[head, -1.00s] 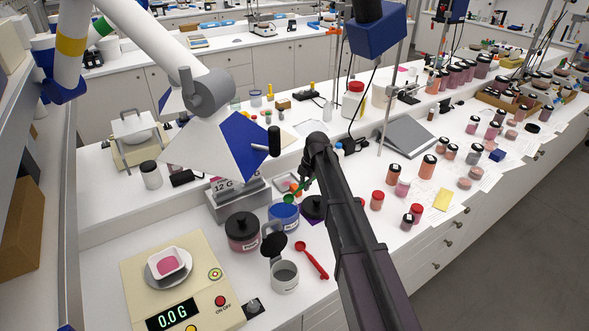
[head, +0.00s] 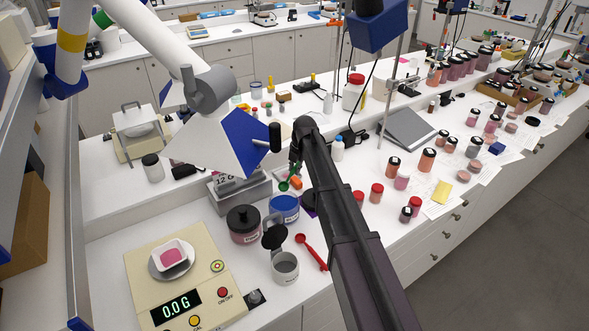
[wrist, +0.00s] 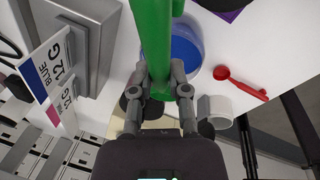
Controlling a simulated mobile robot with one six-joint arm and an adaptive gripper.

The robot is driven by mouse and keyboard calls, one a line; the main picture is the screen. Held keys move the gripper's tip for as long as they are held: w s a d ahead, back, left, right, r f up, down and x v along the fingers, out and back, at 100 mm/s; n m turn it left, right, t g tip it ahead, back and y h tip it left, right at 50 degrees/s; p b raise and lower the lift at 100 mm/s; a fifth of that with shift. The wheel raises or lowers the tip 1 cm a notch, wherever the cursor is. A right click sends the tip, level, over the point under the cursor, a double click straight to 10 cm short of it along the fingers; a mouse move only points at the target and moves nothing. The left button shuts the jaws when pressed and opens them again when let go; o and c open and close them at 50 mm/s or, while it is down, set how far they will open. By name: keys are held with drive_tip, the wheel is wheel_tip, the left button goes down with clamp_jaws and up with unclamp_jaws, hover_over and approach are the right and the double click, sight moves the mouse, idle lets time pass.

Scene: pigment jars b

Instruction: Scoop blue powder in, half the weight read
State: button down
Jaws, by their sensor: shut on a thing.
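My gripper (wrist: 160,84) is shut on a green scoop (wrist: 157,35), which also shows in the head view (head: 288,184) just above the blue jar. The open blue jar (head: 285,208) holds blue powder, seen in the wrist view (wrist: 186,52) behind the scoop. I cannot tell whether the scoop's bowl holds powder. The beige scale (head: 221,292) reads 0.0 G. A white dish (head: 187,247) with pink powder sits on its pan. A sign reads "BLUE 12 G" in the wrist view (wrist: 46,71), with another 12 G card below it.
A dark-lidded pink jar (head: 243,225) stands left of the blue jar. A grey-white cup with a raised dark lid (head: 285,267) and a red scoop (head: 311,253) lie in front. The grey sign stand (head: 240,193) is behind. Several capped jars fill the right bench.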

sight(290, 177)
drive_tip(key=shift+s+a+f+t+h+b, duration=0.25)
drive_tip(key=shift+s+f+t+h+b, duration=0.15)
drive_tip(key=shift+f+t+b, duration=0.25)
drive_tip(key=shift+s+a+f+t+h+b, duration=0.2)
drive_tip(key=shift+s+f+t+h+b, duration=0.2)
drive_tip(key=shift+f+t+b, duration=0.25)
wheel_tip(290, 177, down, 6)
drive_tip(key=s+a+b, duration=0.1)
drive_tip(key=b, duration=0.5)
drive_tip(key=shift+s, duration=0.25)
drive_tip(key=shift+r, duration=0.1)
idle(0.6)
drive_tip(key=shift+w+d+r+p, duration=0.1)
drive_tip(key=shift+w+r+p, duration=0.05)
drive_tip(key=shift+r+p, duration=1.35)
drive_tip(key=shift+w+r+p, duration=0.15)
drive_tip(key=shift+r+p, duration=1.3)
drive_tip(key=shift+r, duration=0.05)
drive_tip(key=shift+w+d+r+g+y+p, duration=0.35)
drive_tip(key=shift+w+r+g+y+p, duration=0.15)
drive_tip(key=shift+g+p, duration=0.2)
drive_tip(key=shift+w+d+r+g+y+p, duration=0.3)
drive_tip(key=shift+w+r+g+y+p, duration=0.1)
drive_tip(key=shift+w+r+g+p, duration=0.25)
drive_tip(key=shift+s+f, duration=0.15)
drive_tip(key=shift+s, duration=0.05)
